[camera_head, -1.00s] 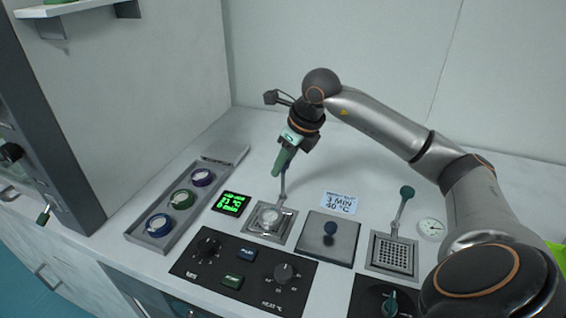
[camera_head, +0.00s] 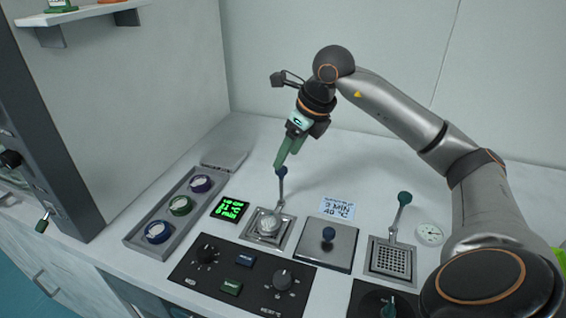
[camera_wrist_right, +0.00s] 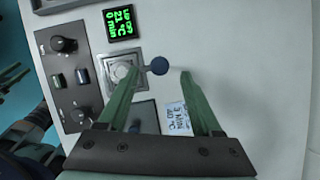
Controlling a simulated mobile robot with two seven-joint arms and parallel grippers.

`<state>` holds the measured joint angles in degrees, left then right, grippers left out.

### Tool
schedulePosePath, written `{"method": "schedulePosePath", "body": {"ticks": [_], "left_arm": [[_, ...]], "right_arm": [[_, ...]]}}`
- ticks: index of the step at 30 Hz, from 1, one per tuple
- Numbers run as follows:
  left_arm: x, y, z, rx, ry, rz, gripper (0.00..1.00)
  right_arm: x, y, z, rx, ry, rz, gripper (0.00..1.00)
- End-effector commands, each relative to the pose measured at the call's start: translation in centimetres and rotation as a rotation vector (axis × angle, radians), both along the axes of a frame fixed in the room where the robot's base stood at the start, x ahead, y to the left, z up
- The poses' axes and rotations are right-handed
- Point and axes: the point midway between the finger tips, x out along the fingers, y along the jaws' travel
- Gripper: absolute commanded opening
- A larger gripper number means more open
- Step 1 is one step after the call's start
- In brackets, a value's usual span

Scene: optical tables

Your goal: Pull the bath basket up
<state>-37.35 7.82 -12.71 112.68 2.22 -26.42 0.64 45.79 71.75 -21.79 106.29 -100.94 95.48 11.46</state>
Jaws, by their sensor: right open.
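The bath basket (camera_head: 268,223) sits low in a square metal bath in the counter, with a round pale piece inside. Its thin upright handle ends in a dark blue knob (camera_head: 282,171). My right gripper (camera_head: 285,161) hangs just above this knob, pointing down, its green fingers apart and empty. In the right wrist view the knob (camera_wrist_right: 160,66) shows in the gap near the fingertips, with the basket (camera_wrist_right: 122,72) just to its left. I cannot tell whether a finger touches the knob. I do not see my left gripper in the head view.
A lid with a blue knob (camera_head: 328,234) and a perforated basket (camera_head: 392,255) with a green-knobbed handle are to the right. A tray of several round containers (camera_head: 168,222) is left. A control panel (camera_head: 240,278) is in front. The counter behind is clear.

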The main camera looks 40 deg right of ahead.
Motion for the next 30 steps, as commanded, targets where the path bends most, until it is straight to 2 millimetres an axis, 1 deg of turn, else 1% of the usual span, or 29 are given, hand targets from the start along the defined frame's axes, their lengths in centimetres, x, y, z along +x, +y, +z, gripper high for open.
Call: {"method": "schedulePosePath", "body": {"ticks": [1, 4, 7, 10, 15, 30], "left_arm": [[0.0, 0.0, 0.2, 0.0, -0.001, 0.001, 0.5], [-0.1, 0.1, 0.2, 0.002, 0.002, 0.002, 0.5], [-0.4, 0.4, 0.1, 0.006, 0.008, 0.005, 0.5], [-0.6, 0.5, 0.1, 0.009, 0.012, 0.009, 0.5], [-0.8, 0.7, 0.0, 0.01, 0.015, 0.01, 0.5], [-0.8, 0.7, 0.0, 0.01, 0.014, 0.013, 0.5]], "right_arm": [[-0.4, -0.2, 1.4, -0.003, -0.005, -0.002, 0.66], [-1.2, -0.3, 3.3, -0.001, -0.005, 0.0, 0.66], [-1.8, -0.5, 4.9, -0.002, -0.006, 0.0, 0.66], [-2.3, -0.5, 5.9, 0.0, -0.004, 0.0, 0.66], [-2.6, -0.6, 6.6, -0.001, -0.001, 0.0, 0.66], [-2.6, -0.6, 6.5, -0.001, -0.001, 0.0, 0.66]]}}
